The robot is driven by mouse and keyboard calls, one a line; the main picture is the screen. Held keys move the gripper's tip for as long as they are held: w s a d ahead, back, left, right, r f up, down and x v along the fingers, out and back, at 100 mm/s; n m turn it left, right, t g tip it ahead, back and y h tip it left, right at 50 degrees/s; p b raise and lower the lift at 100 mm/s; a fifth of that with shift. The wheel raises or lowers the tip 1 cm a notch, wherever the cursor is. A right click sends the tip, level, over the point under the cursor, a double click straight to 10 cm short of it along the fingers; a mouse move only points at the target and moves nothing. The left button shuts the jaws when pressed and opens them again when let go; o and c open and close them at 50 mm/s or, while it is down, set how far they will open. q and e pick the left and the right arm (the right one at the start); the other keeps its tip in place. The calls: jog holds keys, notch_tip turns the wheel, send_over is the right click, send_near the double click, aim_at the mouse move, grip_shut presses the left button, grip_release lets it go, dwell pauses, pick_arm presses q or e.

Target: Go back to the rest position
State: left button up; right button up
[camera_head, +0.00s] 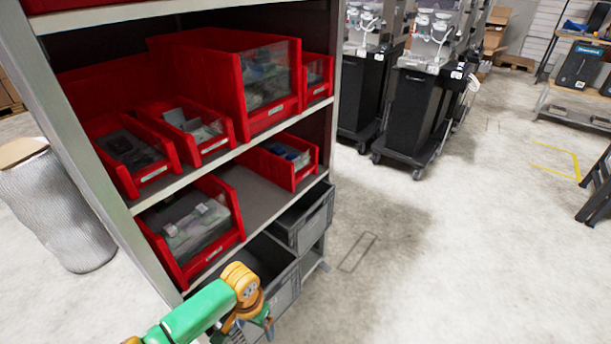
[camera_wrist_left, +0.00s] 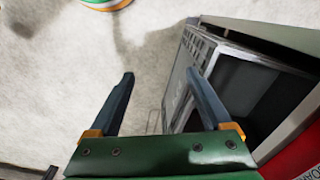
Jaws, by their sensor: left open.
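My left gripper (camera_head: 250,328) is at the bottom of the head view, in front of the lower part of the shelf unit (camera_head: 105,190). In the left wrist view my left gripper (camera_wrist_left: 163,95) shows two dark fingers spread apart with nothing between them. A grey crate (camera_wrist_left: 245,85) lies beside and beyond the right finger there. I cannot tell whether they touch. My right gripper is in neither view.
Red bins (camera_head: 268,90) with clear fronts stand on the shelves. Grey crates (camera_head: 305,222) are below them. A ribbed bin (camera_head: 55,205) stands at the left. Black wheeled carts (camera_head: 420,100) stand at the back.

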pick_arm(q)
jog(key=s+a+f+n+t, duration=0.1)
jog(key=s+f, duration=0.4)
jog(key=f, duration=0.3)
jog(key=s+a+f+n, duration=0.1)
jog(key=s+a+f, duration=0.1)
jog(key=s+f, duration=0.4)
jog(key=s+a+f, duration=0.2)
jog(key=s+f, duration=0.2)
jog(key=s, duration=0.5)
jog(key=s+a+f+b, duration=0.1)
jog(key=s+f, duration=0.3)
jog(key=s, duration=0.5)
jog(key=shift+s+a, duration=0.15)
jog(key=shift+a, duration=0.4)
